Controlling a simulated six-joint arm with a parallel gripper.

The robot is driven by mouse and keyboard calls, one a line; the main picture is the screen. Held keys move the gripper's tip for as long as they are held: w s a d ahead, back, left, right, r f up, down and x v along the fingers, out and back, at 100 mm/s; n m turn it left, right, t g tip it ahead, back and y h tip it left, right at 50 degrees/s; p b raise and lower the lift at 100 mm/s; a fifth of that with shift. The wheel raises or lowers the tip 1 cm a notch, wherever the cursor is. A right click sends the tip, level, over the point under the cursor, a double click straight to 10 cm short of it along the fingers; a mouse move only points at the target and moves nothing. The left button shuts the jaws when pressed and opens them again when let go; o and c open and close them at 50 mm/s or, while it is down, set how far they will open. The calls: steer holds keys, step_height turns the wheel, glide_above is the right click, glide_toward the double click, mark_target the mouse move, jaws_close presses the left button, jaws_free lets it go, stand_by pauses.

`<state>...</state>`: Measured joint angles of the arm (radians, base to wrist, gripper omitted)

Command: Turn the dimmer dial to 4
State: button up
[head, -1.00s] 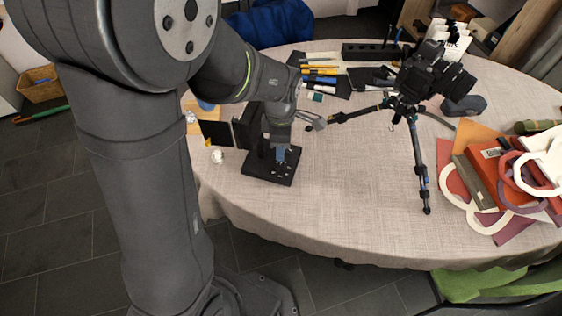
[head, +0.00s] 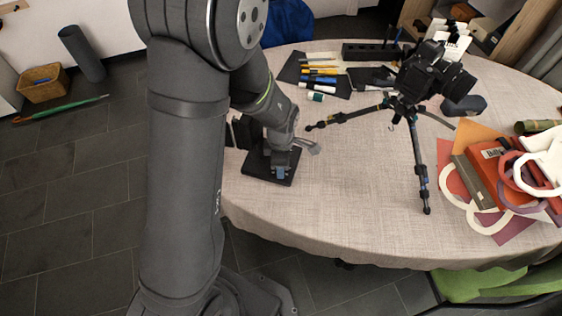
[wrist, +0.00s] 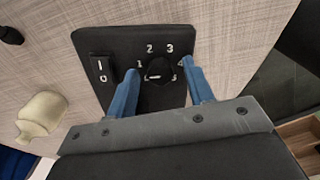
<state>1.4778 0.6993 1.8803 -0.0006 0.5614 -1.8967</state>
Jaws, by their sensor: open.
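The dimmer dial (wrist: 161,68) is a round black knob on a black panel (wrist: 113,40), with white numbers around it. Its short white mark lies at the lower left of the knob, but its exact setting is hard to tell. The 4 is at the right, partly beside my right finger. In the wrist view my gripper (wrist: 160,70) is open, with one blue finger on each side of the dial; I cannot tell whether they touch it. In the head view my gripper (head: 282,171) is over the right part of the panel (head: 257,167), and the dial is hidden.
A rocker switch (wrist: 102,69) sits left of the dial. A cream object (wrist: 41,114) lies beside the panel. A camera tripod (head: 418,170) stands to the right, and pens (head: 319,75) lie behind. The cloth-covered table (head: 350,210) is clear in front.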

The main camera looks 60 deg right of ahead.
steer(key=c, duration=1)
steer(key=shift+m, duration=0.4)
steer(key=m, duration=1)
steer(key=o, duration=1)
steer(key=shift+r, duration=0.15)
